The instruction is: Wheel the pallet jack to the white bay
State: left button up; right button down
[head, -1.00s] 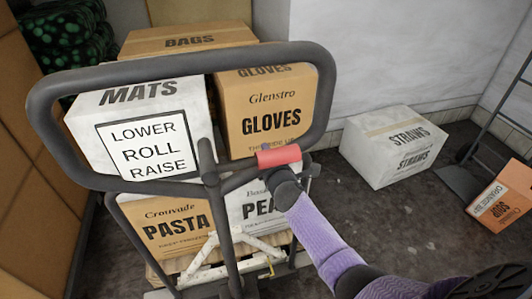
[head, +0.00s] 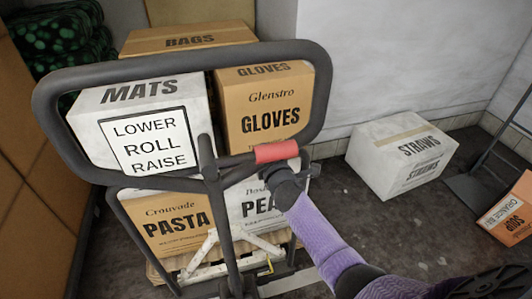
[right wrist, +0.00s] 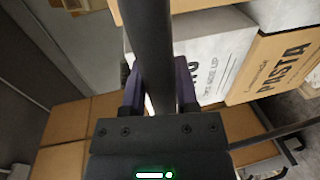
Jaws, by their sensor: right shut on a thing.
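The pallet jack's dark loop handle (head: 322,100) fills the middle of the head view, with a LOWER / ROLL / RAISE sign (head: 150,143) inside the loop. A red grip (head: 277,151) sits on the handle's lower right. My right gripper (head: 284,172), on a purple arm, is just below the red grip. In the right wrist view its purple fingers (right wrist: 160,88) close on either side of a dark handle bar (right wrist: 150,45). Boxes marked MATS, GLOVES, PASTA (head: 178,222) and PEAS are stacked on the load beyond the handle. My left gripper is not in view. I cannot identify the white bay.
A white STRAWS box (head: 378,163) stands on the floor by the pale wall. A hand truck (head: 468,190) and an orange box (head: 508,212) are at the right edge. Brown panels or boxes (head: 30,210) crowd the left.

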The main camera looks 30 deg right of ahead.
jog(key=c, duration=0.8)
grip_release()
jog(key=shift+s+f, duration=0.25)
jog(key=shift+f, duration=0.1)
jog(key=shift+o, duration=2.2)
jog(key=shift+w, duration=0.2)
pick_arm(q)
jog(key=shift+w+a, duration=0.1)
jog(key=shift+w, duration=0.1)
pick_arm(e)
jog(key=shift+r, duration=0.1)
pick_arm(q)
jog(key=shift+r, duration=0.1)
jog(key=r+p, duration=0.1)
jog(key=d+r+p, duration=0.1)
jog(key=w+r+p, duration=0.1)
jog(key=p, duration=0.1)
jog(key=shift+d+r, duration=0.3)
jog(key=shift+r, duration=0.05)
pick_arm(e)
jog(key=v, duration=1)
